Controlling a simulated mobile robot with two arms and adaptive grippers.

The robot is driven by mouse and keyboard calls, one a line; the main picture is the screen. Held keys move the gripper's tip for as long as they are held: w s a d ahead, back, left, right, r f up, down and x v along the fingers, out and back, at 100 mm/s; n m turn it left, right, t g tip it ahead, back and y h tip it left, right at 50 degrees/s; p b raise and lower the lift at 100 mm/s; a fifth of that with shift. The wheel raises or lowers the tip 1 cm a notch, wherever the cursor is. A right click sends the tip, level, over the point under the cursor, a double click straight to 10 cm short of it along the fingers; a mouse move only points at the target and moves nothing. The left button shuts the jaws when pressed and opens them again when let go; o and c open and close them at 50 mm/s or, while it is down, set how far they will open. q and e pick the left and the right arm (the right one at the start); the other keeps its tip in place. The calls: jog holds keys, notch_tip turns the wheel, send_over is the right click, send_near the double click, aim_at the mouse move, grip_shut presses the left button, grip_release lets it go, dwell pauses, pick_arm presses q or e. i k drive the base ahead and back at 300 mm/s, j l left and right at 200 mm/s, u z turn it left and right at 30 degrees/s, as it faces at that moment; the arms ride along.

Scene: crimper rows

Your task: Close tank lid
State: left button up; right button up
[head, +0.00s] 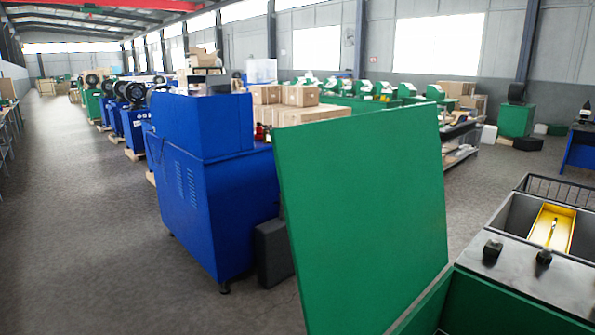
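The tank lid (365,215) is a large flat green panel that stands open, nearly upright and leaning a little, in the middle of the head view. Below it at the bottom right is the green tank (470,308), its opening partly in view and most of its body cut off by the picture edge. Neither of my grippers shows in this view.
A grey top plate with black knobs (492,250) and a yellow tray (551,229) adjoin the tank at the right. A blue machine (205,190) and a dark box (272,252) stand behind the lid. Cardboard boxes (300,96) lie beyond. The floor (95,240) at left is clear.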

aim_at(363, 198)
jog(key=j+z, duration=0.1)
jog(key=z, duration=0.3)
jog(key=i+j+z, duration=0.1)
jog(key=z, duration=0.3)
jog(key=j+z, duration=0.1)
jog(key=z, duration=0.25)
jog(key=j+z, duration=0.25)
jog(key=j, duration=0.4)
jog(key=j+z, duration=0.25)
jog(key=j, duration=0.4)
jog(key=j+z, duration=0.25)
jog(key=j, duration=0.35)
jog(key=k+j+z, duration=0.1)
jog(key=j+z, duration=0.15)
jog(key=j, duration=0.4)
